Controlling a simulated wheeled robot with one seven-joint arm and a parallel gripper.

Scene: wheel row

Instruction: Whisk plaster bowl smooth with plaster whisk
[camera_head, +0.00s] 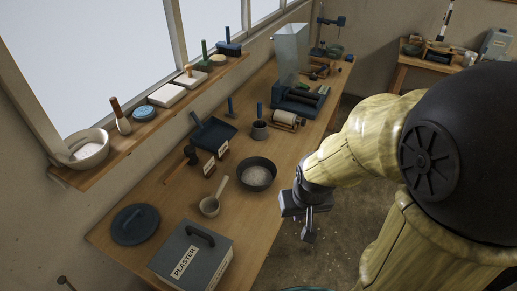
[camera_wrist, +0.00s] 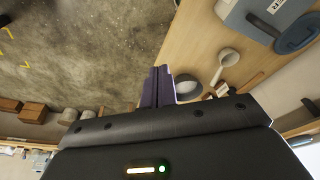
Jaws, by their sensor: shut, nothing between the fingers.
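A dark round bowl (camera_head: 257,175) with pale powder or paste in it stands on the bench near its right edge; I take it for the plaster bowl. In the wrist view the bowl (camera_wrist: 187,87) is partly hidden behind my fingers. I cannot pick out a whisk for certain in either view. My gripper (camera_head: 308,235) hangs beyond the bench's right edge, to the right of and apart from the bowl. In the wrist view its fingers (camera_wrist: 158,88) are together and empty.
A pale ladle (camera_head: 210,206), a grey box marked PLASTER (camera_head: 210,262) and a round lid (camera_head: 135,224) lie near the bowl. A white bowl (camera_head: 91,153) and a wooden-handled tool (camera_head: 122,120) stand on the window shelf.

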